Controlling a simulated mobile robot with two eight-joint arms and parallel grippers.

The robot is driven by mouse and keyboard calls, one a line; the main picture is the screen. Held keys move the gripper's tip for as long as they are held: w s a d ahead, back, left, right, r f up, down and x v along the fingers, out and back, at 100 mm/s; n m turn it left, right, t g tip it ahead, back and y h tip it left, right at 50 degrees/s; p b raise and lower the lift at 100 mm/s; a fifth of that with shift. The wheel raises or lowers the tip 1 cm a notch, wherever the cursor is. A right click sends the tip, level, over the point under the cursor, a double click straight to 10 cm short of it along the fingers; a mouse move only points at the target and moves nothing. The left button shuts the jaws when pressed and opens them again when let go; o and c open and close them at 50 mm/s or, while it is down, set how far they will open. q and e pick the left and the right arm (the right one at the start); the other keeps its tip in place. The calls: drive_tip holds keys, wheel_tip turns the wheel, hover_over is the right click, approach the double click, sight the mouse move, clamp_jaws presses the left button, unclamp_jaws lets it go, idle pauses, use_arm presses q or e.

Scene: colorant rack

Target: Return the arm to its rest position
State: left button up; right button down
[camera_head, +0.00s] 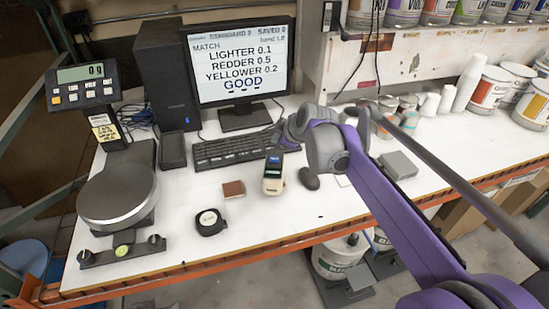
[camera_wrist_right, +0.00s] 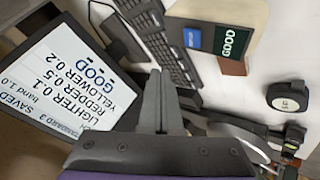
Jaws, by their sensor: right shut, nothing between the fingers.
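My right arm (camera_head: 390,205), purple and grey, reaches in from the lower right over the white bench. Its gripper (camera_head: 286,133) hangs above the bench near the right end of the keyboard, in front of the monitor. In the right wrist view the two grey fingers (camera_wrist_right: 156,100) are together with nothing between them. The handheld meter (camera_head: 273,172) stands on the bench just below the gripper in the head view, apart from it. Its green display (camera_wrist_right: 229,42) reads GOOD in the wrist view. My left gripper is not in view.
The monitor (camera_head: 240,62) and keyboard (camera_head: 232,147) are close to the gripper. A brown swatch (camera_head: 233,189), a black tape measure (camera_head: 209,222) and a mouse (camera_head: 309,178) lie nearby. A scale (camera_head: 117,195) is at left. Cans and tubs (camera_head: 490,89) stand at right.

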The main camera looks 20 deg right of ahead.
idle(0.4)
drive_tip(key=s+f+m+g, duration=0.1)
drive_tip(key=s+f+m, duration=0.3)
drive_tip(key=s, duration=0.7)
drive_tip(key=s+f+m+g+h, duration=0.1)
drive_tip(key=s+f+m, duration=0.3)
drive_tip(key=s, duration=0.7)
drive_tip(key=s+f+m+g+h, duration=0.1)
drive_tip(key=s+f+m, duration=0.2)
drive_tip(key=s+f, duration=0.4)
drive_tip(key=s, duration=0.4)
drive_tip(key=shift+f+m, duration=0.15)
drive_tip(key=shift+m, duration=0.25)
